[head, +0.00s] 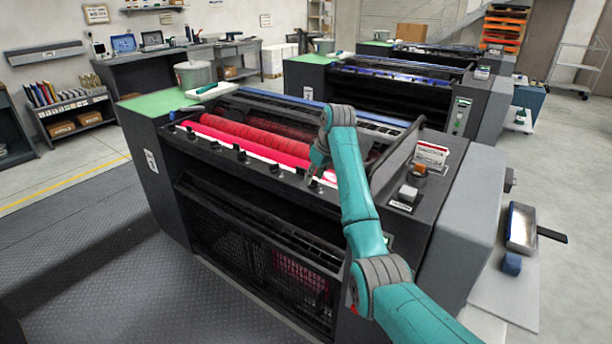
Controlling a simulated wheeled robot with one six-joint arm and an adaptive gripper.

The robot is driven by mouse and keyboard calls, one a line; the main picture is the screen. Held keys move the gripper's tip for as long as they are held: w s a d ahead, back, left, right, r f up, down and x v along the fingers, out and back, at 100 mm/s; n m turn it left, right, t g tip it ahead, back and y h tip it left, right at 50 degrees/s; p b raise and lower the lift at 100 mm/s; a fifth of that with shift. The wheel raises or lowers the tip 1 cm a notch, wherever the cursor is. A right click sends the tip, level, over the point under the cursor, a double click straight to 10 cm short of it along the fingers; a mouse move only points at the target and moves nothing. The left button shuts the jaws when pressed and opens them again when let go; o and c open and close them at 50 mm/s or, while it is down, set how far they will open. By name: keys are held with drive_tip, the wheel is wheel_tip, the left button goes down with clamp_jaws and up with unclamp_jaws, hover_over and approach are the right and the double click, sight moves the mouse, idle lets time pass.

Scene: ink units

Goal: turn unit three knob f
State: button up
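The nearest ink unit (165,175) is a dark machine with red ink rollers (250,137) and a pale strip along their front. Several small black knobs sit along that strip, such as one near its middle (242,155) and one farther right (274,168). Their letters are too small to read, so I cannot tell which is knob f. My gripper (314,181) points down at the right part of the knob row. It is small and partly hidden by my teal arm, and I cannot tell whether it touches a knob or is open.
A red-and-white sign (432,155) and a small switch box (405,195) stand on the unit's right end. A grey bucket (193,75) stands on the green top at left. More ink units (400,85) stand behind. The floor at left (90,240) is clear.

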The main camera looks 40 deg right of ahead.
drive_tip(key=shift+w+f, duration=0.2)
drive_tip(key=shift+f, duration=0.3)
clamp_jaws()
